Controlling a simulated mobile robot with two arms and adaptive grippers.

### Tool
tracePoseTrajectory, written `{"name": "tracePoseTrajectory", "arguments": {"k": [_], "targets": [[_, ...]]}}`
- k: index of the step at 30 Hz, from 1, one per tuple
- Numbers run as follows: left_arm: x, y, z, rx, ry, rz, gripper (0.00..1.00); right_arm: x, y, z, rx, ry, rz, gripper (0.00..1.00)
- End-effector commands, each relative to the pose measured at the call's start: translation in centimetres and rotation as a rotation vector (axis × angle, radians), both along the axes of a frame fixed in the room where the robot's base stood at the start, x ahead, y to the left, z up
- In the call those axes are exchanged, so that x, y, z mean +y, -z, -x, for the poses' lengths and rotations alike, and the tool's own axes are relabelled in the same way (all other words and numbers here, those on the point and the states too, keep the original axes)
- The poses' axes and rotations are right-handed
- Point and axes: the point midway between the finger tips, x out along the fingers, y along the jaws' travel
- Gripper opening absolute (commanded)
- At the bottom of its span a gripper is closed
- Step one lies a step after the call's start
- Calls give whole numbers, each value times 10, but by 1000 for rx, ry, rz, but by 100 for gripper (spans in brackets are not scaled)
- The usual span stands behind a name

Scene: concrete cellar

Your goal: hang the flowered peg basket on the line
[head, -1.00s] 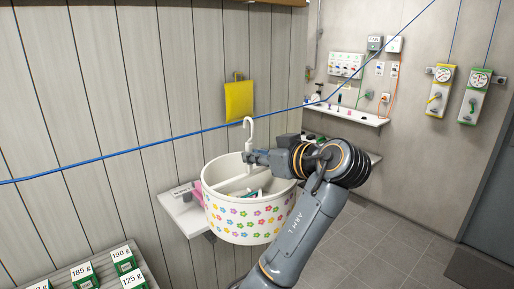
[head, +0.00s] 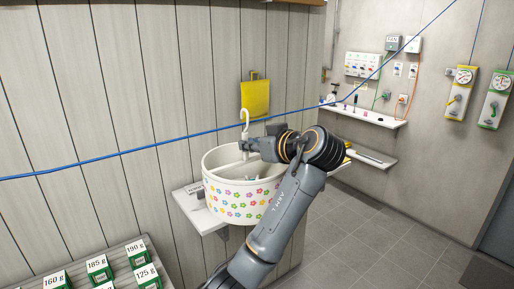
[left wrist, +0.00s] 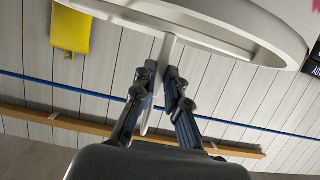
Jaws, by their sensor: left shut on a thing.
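The flowered peg basket (head: 240,205) is a white round tub with colourful flowers, a crossbar and a white hook (head: 244,117). My left gripper (head: 246,147) is shut on the hook's stem just above the crossbar, and the basket hangs upright from it. The hook's top shows above the blue line (head: 120,154) in the head view; I cannot tell whether it is in front of or past the line. In the left wrist view my fingers (left wrist: 165,78) pinch the white stem beside the basket's rim (left wrist: 230,25), and the hook crosses the line (left wrist: 80,86). My right gripper is not in view.
A white shelf (head: 200,216) is behind the basket. Boxes marked in grams (head: 98,270) stand at the lower left. A wall shelf (head: 365,117) and dials are at right. The floor at right is clear.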

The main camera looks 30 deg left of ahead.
Motion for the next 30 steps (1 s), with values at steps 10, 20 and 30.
{"name": "tracePoseTrajectory", "arguments": {"k": [10,20,30], "targets": [[8,18,-4,-2,2,-1,0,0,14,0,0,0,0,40],[8,25,-4,-3,1,-1,0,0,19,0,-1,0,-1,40],[8,25,-4,-3,1,-1,35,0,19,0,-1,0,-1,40]]}}
